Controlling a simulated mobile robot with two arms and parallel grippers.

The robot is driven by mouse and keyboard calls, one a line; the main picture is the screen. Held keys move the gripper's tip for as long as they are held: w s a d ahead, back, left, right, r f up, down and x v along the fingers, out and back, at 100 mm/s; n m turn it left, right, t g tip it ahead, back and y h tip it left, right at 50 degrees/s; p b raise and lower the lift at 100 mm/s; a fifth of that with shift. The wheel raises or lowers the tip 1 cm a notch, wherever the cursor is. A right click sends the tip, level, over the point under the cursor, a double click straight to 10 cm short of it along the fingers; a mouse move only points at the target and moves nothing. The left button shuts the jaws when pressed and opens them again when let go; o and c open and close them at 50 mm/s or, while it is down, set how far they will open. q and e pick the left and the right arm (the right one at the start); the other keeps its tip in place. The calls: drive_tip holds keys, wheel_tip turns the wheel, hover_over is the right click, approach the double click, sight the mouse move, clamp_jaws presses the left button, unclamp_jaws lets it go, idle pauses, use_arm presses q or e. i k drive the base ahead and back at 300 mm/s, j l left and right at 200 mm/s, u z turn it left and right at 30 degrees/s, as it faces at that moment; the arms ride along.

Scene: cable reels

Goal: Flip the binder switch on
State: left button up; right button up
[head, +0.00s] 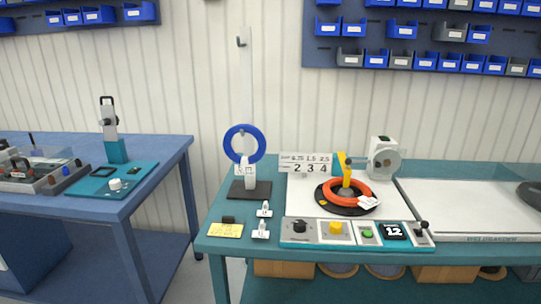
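Neither of my grippers shows in the head view. A control panel (318,241) lies along the front of the teal bench. It carries a black knob (300,226), a yellow knob (335,228), a green button (367,234), a black display (394,231) reading 12, and a small black-tipped lever (422,226) at its right end. I cannot tell which control is the binder switch, nor its position. Behind the panel an orange cable coil (346,191) with a white tag lies on a black round plate, beside a yellow upright (344,167) and a grey-white machine head (384,159).
A blue ring (244,131) hangs on a stand at the bench's left. Small white clips (264,209) and a yellow pad (226,230) lie near the front left. A separate blue table (90,212) stands left, across a gap. Blue bins (375,58) hang above.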

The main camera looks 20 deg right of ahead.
sight(424, 225)
drive_tip(key=z, duration=1.8)
